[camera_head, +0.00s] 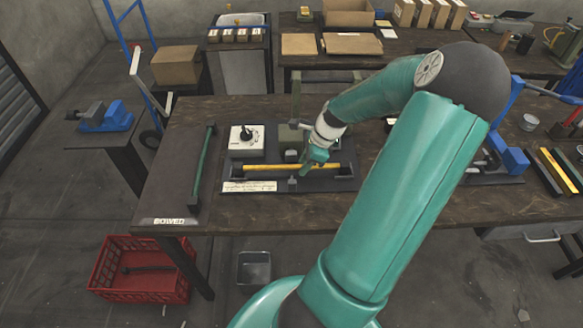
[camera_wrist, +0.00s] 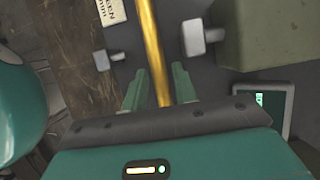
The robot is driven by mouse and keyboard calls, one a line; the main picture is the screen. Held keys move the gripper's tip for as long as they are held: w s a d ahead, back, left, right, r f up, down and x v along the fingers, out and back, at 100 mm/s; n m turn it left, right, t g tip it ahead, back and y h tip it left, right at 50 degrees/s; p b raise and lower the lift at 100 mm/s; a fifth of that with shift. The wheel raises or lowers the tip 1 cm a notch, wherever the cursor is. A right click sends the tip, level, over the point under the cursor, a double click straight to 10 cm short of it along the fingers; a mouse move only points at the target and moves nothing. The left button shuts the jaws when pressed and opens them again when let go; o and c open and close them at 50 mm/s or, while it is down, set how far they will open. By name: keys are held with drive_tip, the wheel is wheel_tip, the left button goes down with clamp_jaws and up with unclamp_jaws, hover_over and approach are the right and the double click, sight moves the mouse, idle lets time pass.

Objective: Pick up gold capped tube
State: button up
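A long gold tube (camera_head: 278,168) lies across the dark fixture (camera_head: 240,186) on the workbench; its end caps are too small to make out. It also shows in the wrist view (camera_wrist: 151,45), running from the top edge down between my fingers. My gripper (camera_head: 306,170) is at the right part of the tube. In the wrist view my gripper (camera_wrist: 159,85) is open, with one green finger on each side of the tube and a gap showing on both sides. I cannot tell how far the fingertips are above it.
Grey clamp blocks (camera_wrist: 193,37) stand beside the tube. A white box with a black knob (camera_head: 246,139) is behind the fixture. A green bar (camera_head: 202,165) lies at the bench's left. A red crate (camera_head: 142,271) is on the floor. Several coloured bars (camera_head: 556,172) lie at far right.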

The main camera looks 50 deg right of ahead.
drive_tip(key=shift+f, duration=0.1)
clamp_jaws()
